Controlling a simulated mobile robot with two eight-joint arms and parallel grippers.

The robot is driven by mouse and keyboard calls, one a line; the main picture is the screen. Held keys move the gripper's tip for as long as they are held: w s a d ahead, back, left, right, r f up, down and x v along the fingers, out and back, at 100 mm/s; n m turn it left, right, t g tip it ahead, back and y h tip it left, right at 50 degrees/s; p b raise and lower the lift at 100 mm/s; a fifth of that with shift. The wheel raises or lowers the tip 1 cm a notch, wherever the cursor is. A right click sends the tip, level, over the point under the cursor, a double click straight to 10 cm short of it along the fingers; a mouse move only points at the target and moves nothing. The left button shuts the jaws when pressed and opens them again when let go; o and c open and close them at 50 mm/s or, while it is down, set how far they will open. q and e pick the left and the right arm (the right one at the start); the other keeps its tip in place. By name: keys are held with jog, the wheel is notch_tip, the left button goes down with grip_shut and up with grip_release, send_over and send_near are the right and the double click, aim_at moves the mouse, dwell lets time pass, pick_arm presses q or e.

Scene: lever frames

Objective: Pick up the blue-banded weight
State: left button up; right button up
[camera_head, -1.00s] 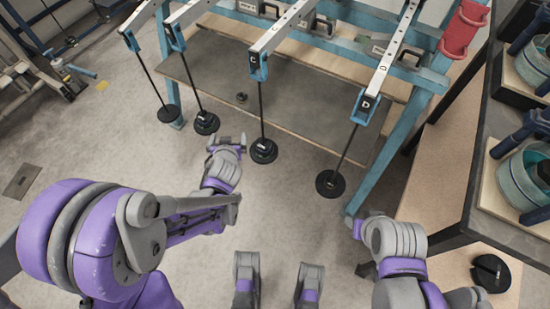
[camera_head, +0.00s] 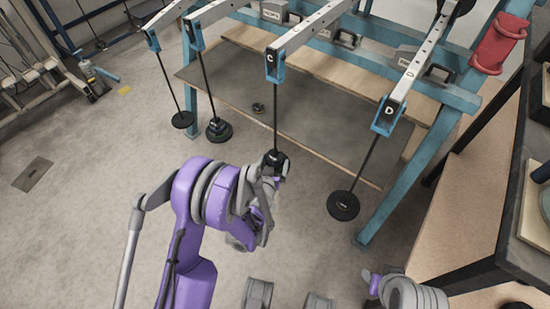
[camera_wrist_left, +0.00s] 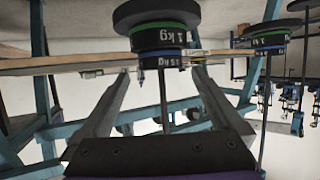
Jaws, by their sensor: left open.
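The blue-banded weight (camera_wrist_left: 160,60), its band partly legible as kg, is on the rod of hanger C. In the wrist view it sits against a green-banded 1 kg weight (camera_wrist_left: 163,38), with a wide black disc (camera_wrist_left: 155,13) beyond that. In the head view the stack (camera_head: 276,158) hangs low under lever C, partly hidden by my left gripper (camera_head: 270,177). My left gripper also shows in the wrist view (camera_wrist_left: 162,74); it is open, its fingers on either side of the rod and tips close to the blue-banded weight. Contact cannot be told. My right arm (camera_head: 400,292) is at lower right; its jaws are unclear.
Another stack (camera_head: 219,130) hangs left of C, also with coloured bands in the wrist view (camera_wrist_left: 268,38). Hanger D carries a black disc (camera_head: 343,205) to the right.

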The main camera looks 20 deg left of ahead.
aim_at(275, 156)
pick_arm(q)
jog(key=b+x, duration=0.1)
jog(key=x, duration=0.4)
jog(key=shift+f, duration=0.1)
jog(key=c, duration=1.6)
